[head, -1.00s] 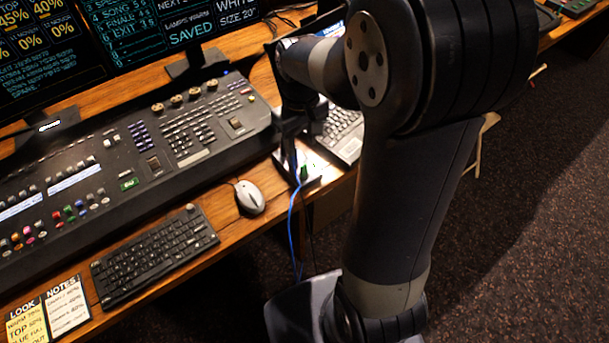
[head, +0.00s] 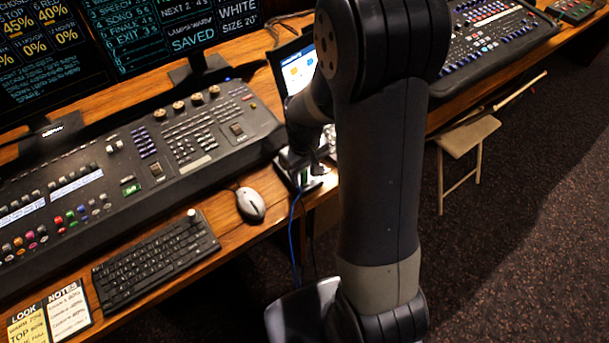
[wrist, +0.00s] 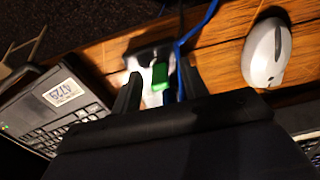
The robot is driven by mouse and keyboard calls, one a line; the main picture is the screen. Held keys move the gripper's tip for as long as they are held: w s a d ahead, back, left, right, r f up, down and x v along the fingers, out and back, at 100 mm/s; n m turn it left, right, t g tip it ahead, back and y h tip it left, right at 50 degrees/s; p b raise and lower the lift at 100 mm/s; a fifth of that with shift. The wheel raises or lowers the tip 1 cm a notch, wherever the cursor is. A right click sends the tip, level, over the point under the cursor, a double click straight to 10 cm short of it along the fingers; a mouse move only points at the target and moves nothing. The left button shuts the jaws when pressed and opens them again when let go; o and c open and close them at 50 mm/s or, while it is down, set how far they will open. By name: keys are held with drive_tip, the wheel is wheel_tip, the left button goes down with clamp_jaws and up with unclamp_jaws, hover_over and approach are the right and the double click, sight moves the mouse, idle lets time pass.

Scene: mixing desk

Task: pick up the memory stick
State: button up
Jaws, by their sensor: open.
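The memory stick looks like a small green piece (wrist: 160,76) on a small dark and white holder (wrist: 143,58) at the desk edge. My gripper (wrist: 159,92) is open, with one finger on each side of the green piece in the wrist view. I cannot tell whether the fingers touch it or are still above it. In the head view my arm hides much of this area.
A blue cable (wrist: 183,42) runs close by the right finger. A mouse (wrist: 266,53) lies to the right and a laptop (wrist: 52,105) to the left. In the head view a keyboard (head: 155,259) and a large console (head: 140,165) fill the desk. A stool (head: 468,136) stands beyond.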

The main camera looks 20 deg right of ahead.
clamp_jaws()
idle(0.3)
